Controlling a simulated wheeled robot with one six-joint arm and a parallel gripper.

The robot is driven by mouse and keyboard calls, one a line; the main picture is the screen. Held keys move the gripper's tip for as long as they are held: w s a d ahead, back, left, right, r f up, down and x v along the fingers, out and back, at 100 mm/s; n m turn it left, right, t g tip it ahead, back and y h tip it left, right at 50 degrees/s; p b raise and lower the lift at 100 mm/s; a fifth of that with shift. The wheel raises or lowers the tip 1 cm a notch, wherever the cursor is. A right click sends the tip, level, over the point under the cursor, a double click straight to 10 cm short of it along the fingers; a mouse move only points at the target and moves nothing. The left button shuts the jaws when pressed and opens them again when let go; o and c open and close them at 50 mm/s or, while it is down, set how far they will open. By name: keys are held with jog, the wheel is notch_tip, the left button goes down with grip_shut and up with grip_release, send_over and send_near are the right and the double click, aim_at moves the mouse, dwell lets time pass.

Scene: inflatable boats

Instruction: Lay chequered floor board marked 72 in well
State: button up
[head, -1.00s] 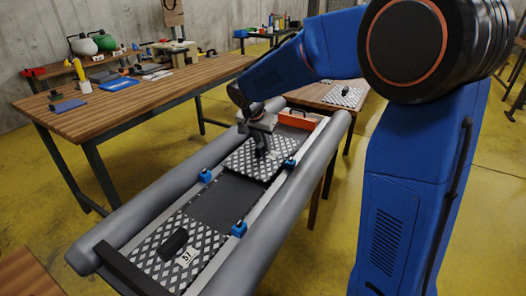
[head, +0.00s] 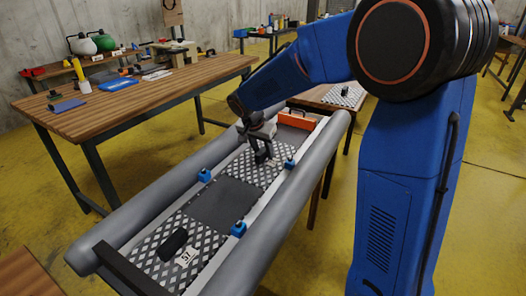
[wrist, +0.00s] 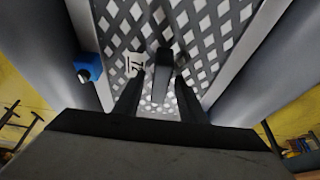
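The chequered floor board (head: 245,172) with a black handle lies in the grey inflatable boat (head: 150,215), between the side tubes. It looks flat and level with the boat floor. Its small white label (wrist: 136,62) shows upside down in the wrist view and looks like 72. My gripper (head: 262,158) is low over this board. In the wrist view its two fingers (wrist: 160,88) stand on either side of the black handle (wrist: 162,78), with gaps visible, so it looks open around the handle.
Another chequered board marked 51 (head: 196,250) lies at the boat's near end. A dark bare panel (head: 224,203) lies between the boards. Blue clips (head: 238,229) sit along the edges. An orange block (head: 296,119) is at the far end. A workbench (head: 150,95) stands left.

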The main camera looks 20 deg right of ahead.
jog(key=v, duration=1.1)
jog(key=shift+s+a+r, duration=0.1)
jog(key=shift+s+r, duration=0.1)
jog(key=shift+r, duration=0.4)
jog(key=s+d+n+y, duration=0.15)
jog(key=s+d, duration=0.25)
jog(key=s, duration=0.5)
jog(key=s+d+n, duration=0.3)
jog(key=s+d, duration=0.1)
jog(key=s, duration=0.6)
jog(key=s+d+f+n+y, duration=0.1)
jog(key=s+f+n, duration=0.1)
jog(key=s, duration=0.5)
jog(key=s+d+f+n+t, duration=0.1)
jog(key=s+f+n, duration=0.1)
jog(key=s, duration=0.6)
jog(key=shift+s+f+t+y, duration=0.3)
jog(key=shift+f+y, duration=0.05)
jog(key=shift+f, duration=0.55)
